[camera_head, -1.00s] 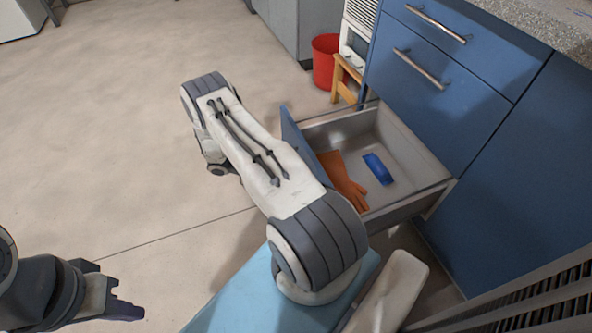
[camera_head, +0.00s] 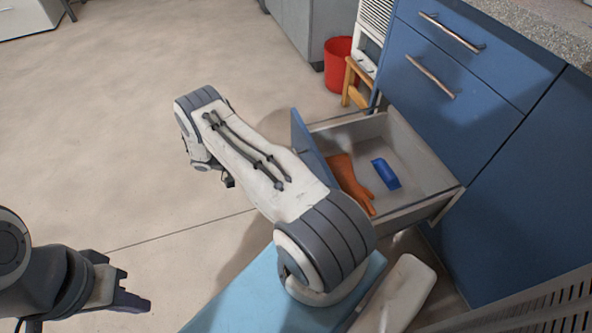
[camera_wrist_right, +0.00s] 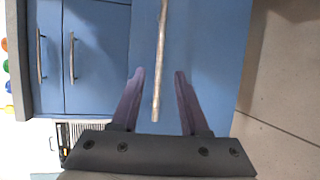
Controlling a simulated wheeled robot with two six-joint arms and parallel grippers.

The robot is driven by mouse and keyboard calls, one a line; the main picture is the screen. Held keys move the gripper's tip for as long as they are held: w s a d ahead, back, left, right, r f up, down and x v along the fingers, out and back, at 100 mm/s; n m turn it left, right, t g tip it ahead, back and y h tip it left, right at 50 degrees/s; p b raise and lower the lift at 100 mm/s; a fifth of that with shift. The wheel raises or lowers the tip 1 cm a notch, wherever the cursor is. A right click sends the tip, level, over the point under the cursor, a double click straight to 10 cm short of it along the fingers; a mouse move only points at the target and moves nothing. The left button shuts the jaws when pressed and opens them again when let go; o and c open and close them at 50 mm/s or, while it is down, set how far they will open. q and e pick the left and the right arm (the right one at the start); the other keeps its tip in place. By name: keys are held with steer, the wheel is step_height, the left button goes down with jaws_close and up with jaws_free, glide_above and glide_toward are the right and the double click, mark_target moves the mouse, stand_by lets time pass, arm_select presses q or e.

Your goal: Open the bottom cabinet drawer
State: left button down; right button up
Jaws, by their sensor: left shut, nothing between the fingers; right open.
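The bottom drawer (camera_head: 425,207) of the blue cabinet is pulled well out in the head view. An orange glove (camera_head: 350,183) and a blue object (camera_head: 385,174) lie inside it. In the right wrist view a metal bar handle (camera_wrist_right: 160,60) on a blue front (camera_wrist_right: 205,60) runs between the fingers of my right gripper (camera_wrist_right: 159,75). That gripper is open, its fingers apart from the bar on both sides. In the head view my right arm hides the drawer's outer face and the right gripper. My left gripper (camera_head: 135,301) is shut and empty at lower left, far from the cabinet.
Two shut upper drawers with bar handles (camera_head: 431,76) are above the open one. A red bucket (camera_head: 338,62) and a wooden stool (camera_head: 352,84) stand behind the drawer. The floor (camera_head: 110,130) to the left is clear.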

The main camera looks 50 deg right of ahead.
steer(key=shift+v, duration=1.35)
steer(key=w+a+r+n+t+y, duration=0.1)
steer(key=a+r+n+t+y, duration=0.4)
steer(key=a+r, duration=1.2)
steer(key=s+a+r+n+t+y+p, duration=0.1)
steer(key=s+a+r+n+t+y, duration=0.35)
steer(key=s+a, duration=0.45)
steer(key=s+a+r+n+t+y+p, duration=0.1)
steer(key=s+a+r+n+t+y, duration=0.15)
steer(key=s+a+r+n, duration=0.55)
step_height(320, 180, up, 35)
steer(key=s+d+m+h+p, duration=0.1)
steer(key=d+p, duration=0.1)
steer(key=p, duration=3.5)
steer(key=shift+s+f, duration=0.2)
steer(key=shift+s, duration=0.15)
